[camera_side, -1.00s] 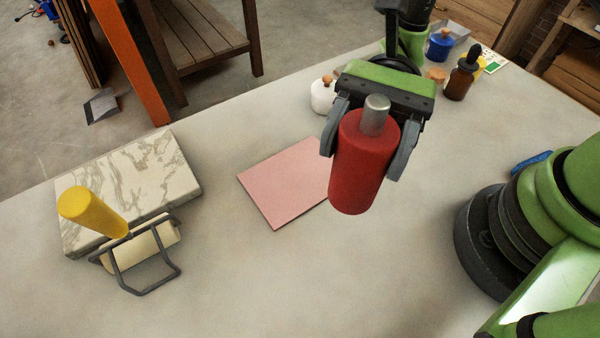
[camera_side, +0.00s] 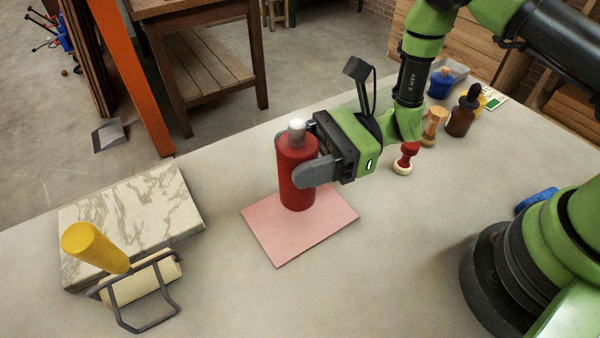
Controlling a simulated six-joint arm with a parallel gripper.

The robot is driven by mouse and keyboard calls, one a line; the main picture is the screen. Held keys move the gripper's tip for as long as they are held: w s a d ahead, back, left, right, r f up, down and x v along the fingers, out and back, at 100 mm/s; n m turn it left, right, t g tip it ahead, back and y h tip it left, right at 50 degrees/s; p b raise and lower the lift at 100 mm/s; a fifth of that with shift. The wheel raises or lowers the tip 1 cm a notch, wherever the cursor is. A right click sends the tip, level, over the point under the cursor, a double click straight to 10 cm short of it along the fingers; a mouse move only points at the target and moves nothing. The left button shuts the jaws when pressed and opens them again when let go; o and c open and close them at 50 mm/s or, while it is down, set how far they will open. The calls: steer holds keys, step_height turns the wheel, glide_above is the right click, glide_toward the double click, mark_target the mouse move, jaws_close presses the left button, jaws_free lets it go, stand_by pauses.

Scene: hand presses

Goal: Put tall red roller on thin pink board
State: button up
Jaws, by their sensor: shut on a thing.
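The tall red roller (camera_side: 290,148) is a red cylinder with a silver stub on top. It is upright over the far part of the thin pink board (camera_side: 310,238). I cannot tell whether its lower end touches the board. My gripper (camera_side: 302,172) is shut on the roller's side, reaching in from the right. One grey finger crosses the near side of the roller, and the other finger is hidden behind it. The pink board lies flat on the grey table, and its front part is bare.
At left, a marble slab (camera_side: 150,205) lies behind a cream roller (camera_side: 135,283) with a wire frame and yellow handle. A red stamp (camera_side: 408,155), wooden stamp (camera_side: 433,125) and brown dropper bottle (camera_side: 462,115) stand at back right. The front table (camera_side: 390,285) is clear.

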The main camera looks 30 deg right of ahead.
steer(key=shift+f, duration=1.8)
steer(key=shift+f, duration=0.15)
steer(key=o, duration=1.2)
